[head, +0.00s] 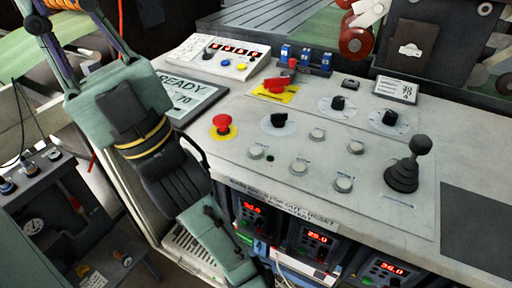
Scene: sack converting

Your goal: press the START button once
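The control desk (235,92) has several pale round push buttons on its sloping top: one at the back (317,134), one at the right (356,146), one at the left (257,151), one in the middle (299,167) and one at the front (343,183). Their small labels are too blurred to read, so I cannot tell which is START. A label strip (285,204) on the desk's front edge carries words that seem to include START. My arm crosses the left side of the head view. My gripper's fingertips do not show.
A red mushroom button (222,123) on yellow, black rotary knobs (279,120), a red switch (276,85) and a tall black joystick (409,166) stand up from the desk. A READY display (189,97) lies at the left. Red-digit displays (318,238) sit below the front edge.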

